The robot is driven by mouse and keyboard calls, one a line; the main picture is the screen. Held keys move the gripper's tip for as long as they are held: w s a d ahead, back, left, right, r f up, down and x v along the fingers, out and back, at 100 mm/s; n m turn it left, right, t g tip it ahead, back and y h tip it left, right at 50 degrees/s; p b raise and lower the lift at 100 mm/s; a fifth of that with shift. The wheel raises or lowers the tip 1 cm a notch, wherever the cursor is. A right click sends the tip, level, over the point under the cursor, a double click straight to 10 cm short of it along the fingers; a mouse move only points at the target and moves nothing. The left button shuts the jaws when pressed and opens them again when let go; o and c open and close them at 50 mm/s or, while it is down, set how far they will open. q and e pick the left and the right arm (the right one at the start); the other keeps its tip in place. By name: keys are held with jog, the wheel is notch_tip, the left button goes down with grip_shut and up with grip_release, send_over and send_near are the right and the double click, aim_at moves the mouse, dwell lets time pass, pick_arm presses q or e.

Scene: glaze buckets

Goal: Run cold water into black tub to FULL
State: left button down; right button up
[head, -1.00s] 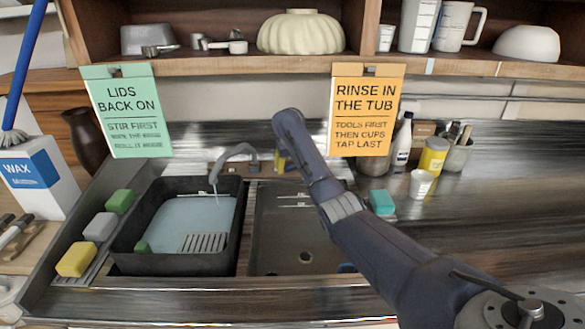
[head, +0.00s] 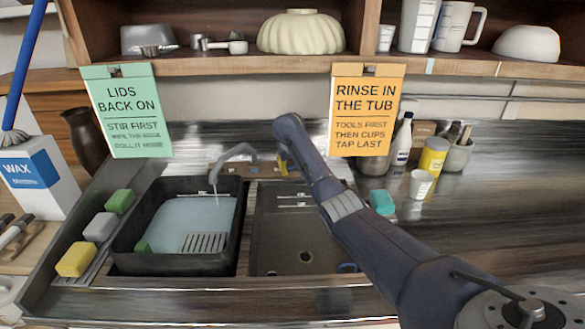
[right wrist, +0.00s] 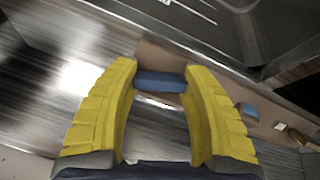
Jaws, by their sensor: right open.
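The black tub (head: 124,246) stands in the left side of the sink in the head view, with pale blue water (head: 190,218) and a slatted rack in it. Short marks show on its back wall. The grey spout (head: 236,151) hangs over the tub, and a thin stream falls from it. My right gripper (right wrist: 160,88) is open, its yellow fingers on either side of a blue handle-like block (right wrist: 160,80) on a brown strip. I cannot tell whether they touch it. In the head view my right forearm mostly hides this gripper. My left gripper is out of view.
Green, grey and yellow sponges (head: 76,259) lie left of the tub. A teal sponge (head: 382,202), a white cup (head: 420,184) and bottles stand right of my arm. A second blue piece (right wrist: 248,110) sits along the brown strip.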

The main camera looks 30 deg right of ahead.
jog(key=c, duration=0.6)
jog(key=shift+f, duration=0.1)
jog(key=shift+c, duration=0.3)
